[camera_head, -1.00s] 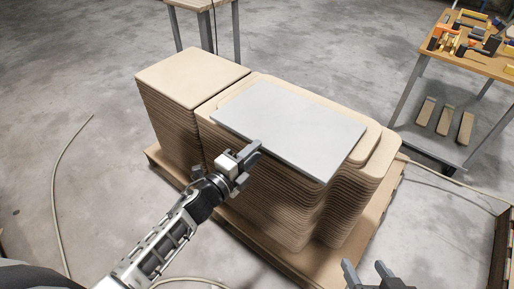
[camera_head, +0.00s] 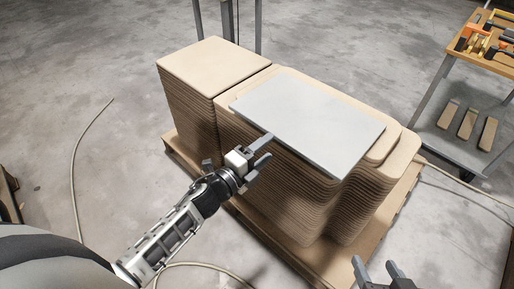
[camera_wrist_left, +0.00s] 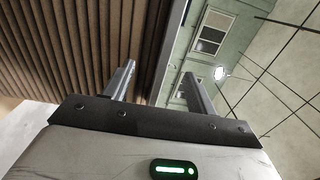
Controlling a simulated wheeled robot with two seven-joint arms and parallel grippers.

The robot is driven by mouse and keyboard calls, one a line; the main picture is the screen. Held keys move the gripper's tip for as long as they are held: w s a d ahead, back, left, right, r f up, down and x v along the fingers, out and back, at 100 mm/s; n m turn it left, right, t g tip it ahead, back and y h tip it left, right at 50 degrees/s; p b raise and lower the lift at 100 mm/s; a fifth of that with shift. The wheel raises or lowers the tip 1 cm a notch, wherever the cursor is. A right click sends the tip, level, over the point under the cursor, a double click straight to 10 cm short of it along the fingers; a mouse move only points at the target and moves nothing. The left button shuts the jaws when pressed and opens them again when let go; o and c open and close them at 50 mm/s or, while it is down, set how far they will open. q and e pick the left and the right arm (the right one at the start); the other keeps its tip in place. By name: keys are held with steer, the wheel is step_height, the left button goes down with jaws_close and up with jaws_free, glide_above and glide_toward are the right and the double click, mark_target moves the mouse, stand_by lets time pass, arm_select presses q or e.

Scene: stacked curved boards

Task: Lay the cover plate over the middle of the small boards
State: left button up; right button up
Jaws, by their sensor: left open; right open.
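The grey cover plate (camera_head: 309,121) lies flat on top of the small boards (camera_head: 388,148), which form a stack of tan curved boards. Board tops show beyond the plate's far and right edges. My left gripper (camera_head: 266,148) is open at the plate's near left edge, beside the stack's front side; I cannot tell whether it touches the plate. In the left wrist view its two fingers (camera_wrist_left: 157,85) are apart with nothing held, and the layered board edges (camera_wrist_left: 60,45) fill the left. My right gripper (camera_head: 378,270) is open at the bottom edge, apart from the stack.
A taller-looking board stack (camera_head: 213,65) stands to the left on the same wooden pallet (camera_head: 395,205). A tool cart (camera_head: 485,62) is at the upper right. Cables (camera_head: 74,165) lie on the floor. The floor to the left is mostly clear.

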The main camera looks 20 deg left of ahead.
arm_select(q)
steer(key=v, duration=1.5)
steer(key=shift+s+r, duration=0.2)
steer(key=shift+s, duration=0.2)
arm_select(e)
steer(key=shift+d+r, duration=0.15)
steer(key=shift+r, duration=0.4)
arm_select(q)
steer(key=shift+a+p, duration=0.15)
steer(key=shift+p, duration=0.15)
steer(key=s+d+r+n+g+y+p, duration=0.1)
steer(key=d+r+n+g+p, duration=0.2)
steer(key=n, duration=0.7)
steer(key=s+d+r+n+g+y+p, duration=0.1)
steer(key=s+d+r+n+g+p, duration=0.1)
steer(key=d+n+p, duration=0.4)
step_height(320, 180, up, 3)
steer(key=n+g+p, duration=0.1)
steer(key=n+p, duration=0.1)
steer(key=n, duration=0.2)
steer(key=shift+s+d+f+y+p, duration=0.25)
steer(key=shift+d+y+p, duration=0.05)
steer(key=shift+y, duration=0.1)
arm_select(e)
step_height(320, 180, up, 7)
steer(key=d+h, duration=0.1)
steer(key=shift+s+d+f, duration=0.15)
steer(key=shift+s, duration=0.15)
